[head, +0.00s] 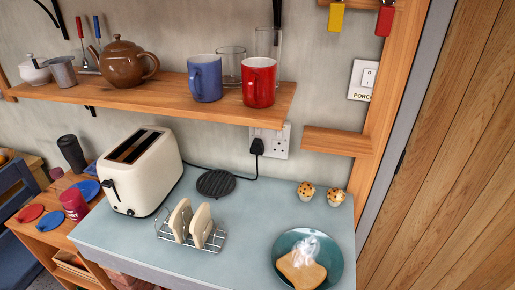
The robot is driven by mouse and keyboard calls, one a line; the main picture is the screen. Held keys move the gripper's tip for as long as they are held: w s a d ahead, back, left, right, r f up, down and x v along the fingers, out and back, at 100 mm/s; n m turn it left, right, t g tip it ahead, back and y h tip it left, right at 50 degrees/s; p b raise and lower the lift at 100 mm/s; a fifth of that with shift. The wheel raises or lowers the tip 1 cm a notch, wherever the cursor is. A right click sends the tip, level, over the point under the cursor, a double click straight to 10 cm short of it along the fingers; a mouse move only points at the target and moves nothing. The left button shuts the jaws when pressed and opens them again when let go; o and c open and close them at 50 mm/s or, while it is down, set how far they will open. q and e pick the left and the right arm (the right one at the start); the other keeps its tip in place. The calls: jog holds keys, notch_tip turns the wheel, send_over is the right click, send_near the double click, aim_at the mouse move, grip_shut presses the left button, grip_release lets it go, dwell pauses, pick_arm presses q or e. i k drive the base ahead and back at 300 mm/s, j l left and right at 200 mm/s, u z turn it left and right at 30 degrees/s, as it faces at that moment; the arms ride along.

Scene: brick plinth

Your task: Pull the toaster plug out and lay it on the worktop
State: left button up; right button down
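The cream toaster (143,172) stands at the left of the blue-grey worktop (240,230). Its black plug (257,147) sits in the left side of the white wall socket (281,143), just under the shelf. A black cord runs from the plug down and along the wall to the toaster. Neither of my grippers shows in the head view.
A toast rack (191,238) with two slices, a round black trivet (216,183), two muffins (306,191) and a teal plate (337,262) with toast stand on the worktop. A wooden shelf (150,92) with mugs, glasses and a teapot overhangs it.

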aim_at(256, 147)
jog(key=j+z, duration=0.1)
jog(key=j, duration=0.3)
jog(key=k+j+z, duration=0.1)
jog(key=j, duration=0.3)
jog(key=k+j+z, duration=0.1)
jog(key=j, duration=0.3)
jog(key=k+j+z, duration=0.1)
jog(key=j, duration=0.3)
jog(key=k+j, duration=0.1)
jog(key=j, duration=0.3)
jog(key=k+j+z, duration=0.15)
jog(key=j, duration=0.25)
jog(key=i, duration=0.05)
